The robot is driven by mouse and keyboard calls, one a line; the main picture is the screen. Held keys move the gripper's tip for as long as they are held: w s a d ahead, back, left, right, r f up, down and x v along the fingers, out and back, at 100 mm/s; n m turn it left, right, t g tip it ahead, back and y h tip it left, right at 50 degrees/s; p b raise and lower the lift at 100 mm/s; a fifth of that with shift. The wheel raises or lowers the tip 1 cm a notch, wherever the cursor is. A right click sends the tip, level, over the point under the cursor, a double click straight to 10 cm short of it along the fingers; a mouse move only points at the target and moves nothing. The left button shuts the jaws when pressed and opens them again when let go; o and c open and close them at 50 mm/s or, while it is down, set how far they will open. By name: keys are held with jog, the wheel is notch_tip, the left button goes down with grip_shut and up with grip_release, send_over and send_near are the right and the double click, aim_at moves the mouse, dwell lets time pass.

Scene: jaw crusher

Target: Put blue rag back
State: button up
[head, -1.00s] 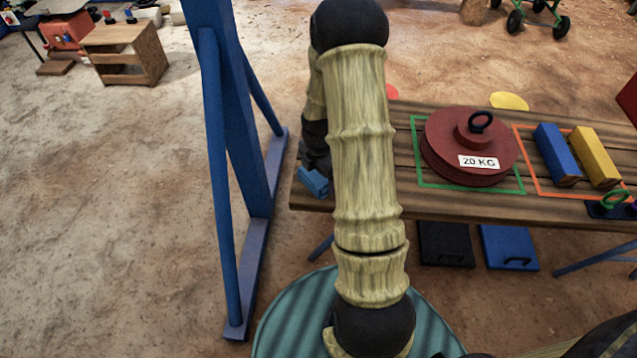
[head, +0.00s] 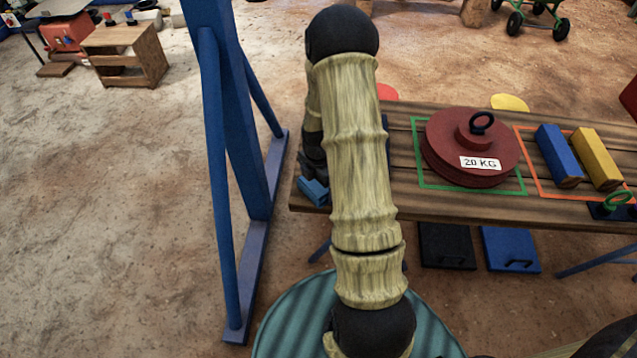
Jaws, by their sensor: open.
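My gripper (head: 313,190) is at the left end of the wooden table (head: 450,207), pointing down, with its dark body partly hidden behind my own arm. It is open. A small bright blue shape shows at its tip, over the table's left corner. I cannot tell whether this is the fingertips or part of the blue rag. A narrow dark blue strip shows just right of my arm on the table, mostly hidden; I cannot tell what it is. No blue rag is clearly seen.
A red 20 KG weight (head: 470,150) sits inside a green outline on the table. A blue bar (head: 558,155) and a yellow bar (head: 596,157) lie in an orange outline to its right. A blue frame post (head: 235,130) stands left of the table.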

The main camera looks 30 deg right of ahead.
notch_tip(320, 180, up, 12)
jog(key=p, duration=0.3)
dwell(0.5)
jog(key=s+a+r+m+t, duration=0.2)
jog(key=s+a+r+m, duration=0.9)
jog(key=m, duration=0.9)
jog(key=s+a, duration=0.1)
jog(key=a, duration=0.1)
jog(key=shift+s+a+t, duration=0.3)
jog(key=shift+a, duration=0.1)
jog(key=shift+d, duration=0.1)
